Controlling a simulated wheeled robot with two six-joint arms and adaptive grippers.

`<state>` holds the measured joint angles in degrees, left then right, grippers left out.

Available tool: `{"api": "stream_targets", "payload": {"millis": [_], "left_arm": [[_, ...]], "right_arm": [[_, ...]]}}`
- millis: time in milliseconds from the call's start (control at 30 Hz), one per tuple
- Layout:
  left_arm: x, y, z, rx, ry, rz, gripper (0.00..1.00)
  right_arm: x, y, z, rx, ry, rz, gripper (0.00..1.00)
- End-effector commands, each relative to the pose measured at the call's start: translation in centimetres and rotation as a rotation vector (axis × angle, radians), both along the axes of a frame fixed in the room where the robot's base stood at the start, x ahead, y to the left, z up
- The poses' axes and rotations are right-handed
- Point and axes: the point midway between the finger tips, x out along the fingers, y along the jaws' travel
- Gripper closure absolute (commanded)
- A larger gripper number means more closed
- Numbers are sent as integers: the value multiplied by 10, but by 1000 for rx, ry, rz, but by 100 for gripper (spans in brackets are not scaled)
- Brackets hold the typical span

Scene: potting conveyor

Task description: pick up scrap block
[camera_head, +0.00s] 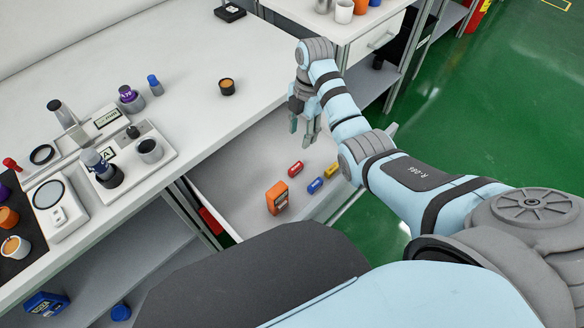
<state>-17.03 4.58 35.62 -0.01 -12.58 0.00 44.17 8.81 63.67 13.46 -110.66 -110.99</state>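No object is plainly marked as the scrap block. Small blocks lie in the open drawer (230,165): a red one (295,169), a blue one (315,185) and a yellow one (331,170). An orange box-shaped item (277,197) stands nearer the drawer's front left. My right gripper (304,130) points down over the far part of the drawer, beyond the red block. Its fingers are apart with nothing visible between them. My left gripper is not in view.
The white bench (200,60) left of the drawer carries a dark cup with an orange top (227,86), a blue-capped bottle (155,85) and several instruments. A second white unit (375,40) stands behind my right arm. Green floor is open at the right.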

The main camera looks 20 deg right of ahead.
Motion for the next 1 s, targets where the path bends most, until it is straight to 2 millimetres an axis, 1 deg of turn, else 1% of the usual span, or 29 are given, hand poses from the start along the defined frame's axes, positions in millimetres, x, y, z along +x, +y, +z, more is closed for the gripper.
{"api": "stream_targets", "payload": {"millis": [33, 67, 167, 200, 300, 467, 567, 700, 767, 933, 1000], "left_arm": [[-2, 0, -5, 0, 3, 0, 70], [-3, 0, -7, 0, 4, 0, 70], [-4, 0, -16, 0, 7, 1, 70], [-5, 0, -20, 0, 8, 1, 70], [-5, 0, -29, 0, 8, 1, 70], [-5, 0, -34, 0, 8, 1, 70], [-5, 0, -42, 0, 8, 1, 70], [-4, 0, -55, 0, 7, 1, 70], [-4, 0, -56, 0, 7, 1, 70], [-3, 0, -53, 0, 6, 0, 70], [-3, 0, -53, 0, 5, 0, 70]], "right_arm": [[-1, 2, -10, 1, 3, 2, 60], [-1, 3, -16, 1, 3, 3, 60], [-1, 8, -43, 0, 5, 6, 60], [-2, 9, -54, 1, 5, 7, 60], [-2, 12, -77, 1, 3, 7, 60], [-4, 14, -95, 0, 2, 5, 60], [-7, 15, -111, 0, 3, 4, 60], [-10, 18, -138, -1, 3, 2, 60], [-10, 18, -142, -1, 0, 2, 60], [-10, 18, -140, -1, 0, 1, 60], [-10, 18, -140, -1, 0, 1, 71]]}}
